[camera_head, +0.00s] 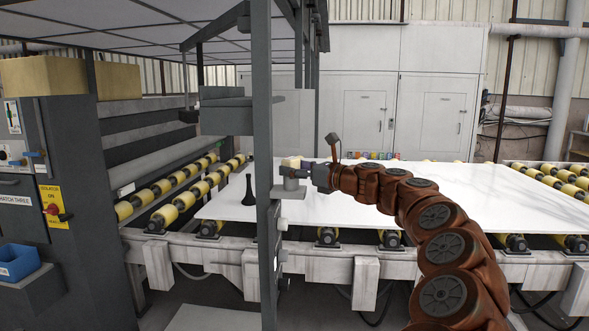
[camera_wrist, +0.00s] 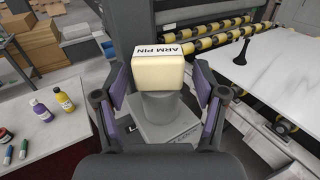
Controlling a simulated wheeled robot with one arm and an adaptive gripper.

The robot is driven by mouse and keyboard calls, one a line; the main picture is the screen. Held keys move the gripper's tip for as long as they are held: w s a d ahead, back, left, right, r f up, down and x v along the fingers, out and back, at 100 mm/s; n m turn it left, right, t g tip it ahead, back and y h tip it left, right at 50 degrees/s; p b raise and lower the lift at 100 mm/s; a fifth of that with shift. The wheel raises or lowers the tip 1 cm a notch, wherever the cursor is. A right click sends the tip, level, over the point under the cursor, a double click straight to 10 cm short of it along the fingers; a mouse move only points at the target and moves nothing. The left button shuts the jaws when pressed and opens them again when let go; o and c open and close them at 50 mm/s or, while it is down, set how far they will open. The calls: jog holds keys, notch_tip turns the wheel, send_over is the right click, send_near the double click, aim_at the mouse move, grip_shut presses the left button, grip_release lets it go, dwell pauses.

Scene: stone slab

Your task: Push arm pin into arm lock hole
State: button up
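The arm pin is a cream block (camera_wrist: 158,72) marked "ARM PIN" in the wrist view. It sits upright on top of a grey round housing (camera_wrist: 166,108) with a square grey base. In the head view the cream pin top (camera_head: 291,162) shows above the grey housing (camera_head: 289,190), beside the dark upright post. My gripper (camera_wrist: 160,84) has its purple-padded fingers on either side of the pin, apart, with a small gap showing at each side. In the head view my gripper (camera_head: 318,176) is just right of the pin. The lock hole itself is not visible.
A dark grey post (camera_head: 264,110) stands right beside the housing. A white stone slab (camera_head: 400,188) lies on yellow rollers (camera_head: 180,200), with a black cone-shaped object (camera_head: 249,192) on it. Bottles (camera_wrist: 63,99) stand on a table at the wrist view's left.

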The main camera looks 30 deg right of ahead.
dwell(0.3)
jog(key=v, duration=1.2)
jog(key=shift+w, duration=0.1)
